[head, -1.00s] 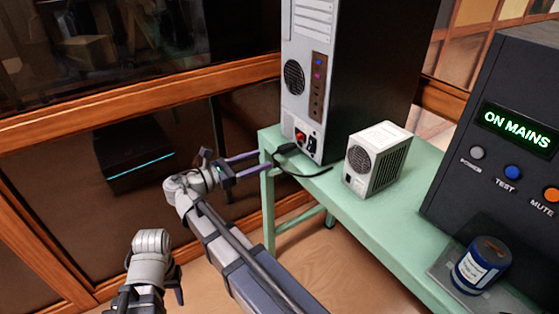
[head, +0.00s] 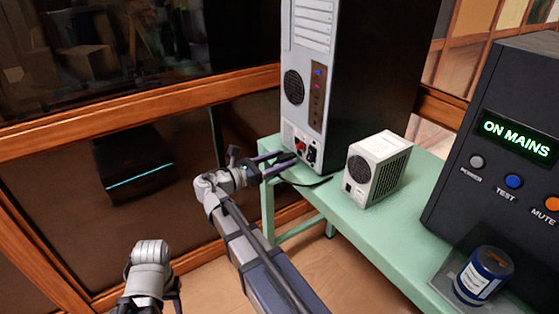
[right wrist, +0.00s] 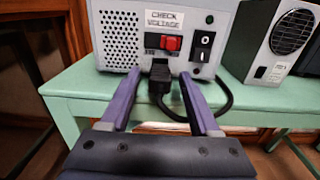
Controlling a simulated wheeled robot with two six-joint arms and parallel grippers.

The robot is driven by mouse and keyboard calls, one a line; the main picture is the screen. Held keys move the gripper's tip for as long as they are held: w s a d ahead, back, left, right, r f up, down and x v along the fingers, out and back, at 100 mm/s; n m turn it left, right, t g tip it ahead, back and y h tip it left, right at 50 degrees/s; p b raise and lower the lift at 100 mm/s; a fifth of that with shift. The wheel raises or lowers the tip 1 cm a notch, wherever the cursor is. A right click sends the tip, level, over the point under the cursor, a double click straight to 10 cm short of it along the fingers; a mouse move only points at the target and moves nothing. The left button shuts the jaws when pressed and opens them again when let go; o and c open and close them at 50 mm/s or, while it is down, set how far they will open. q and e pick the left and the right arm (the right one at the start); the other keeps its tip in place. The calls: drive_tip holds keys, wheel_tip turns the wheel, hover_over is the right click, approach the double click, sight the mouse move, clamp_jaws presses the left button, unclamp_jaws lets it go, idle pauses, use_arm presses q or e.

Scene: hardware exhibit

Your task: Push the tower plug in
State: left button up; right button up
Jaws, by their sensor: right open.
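The pale grey tower (head: 302,65) stands on the green bench with its back panel toward my right gripper (head: 284,158). The black tower plug (right wrist: 159,78) is at the lower back panel in the right wrist view, left of the black power switch (right wrist: 203,46) and below the red voltage switch (right wrist: 171,43). My right gripper's two purple fingers are open, one on each side of the plug, with gaps visible. Whether the plug is fully seated is unclear. My left gripper (head: 150,303) is at the bottom edge of the head view, its fingers mostly hidden.
A small white fan unit (head: 377,168) stands right of the tower. The plug's black cable (right wrist: 226,92) loops to the right. A dark console (head: 500,130) reads "ON MAINS". A blue canister (head: 484,277) sits near the green bench's (head: 350,220) front edge.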

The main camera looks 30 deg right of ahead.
clamp_jaws()
idle(0.5)
idle(0.9)
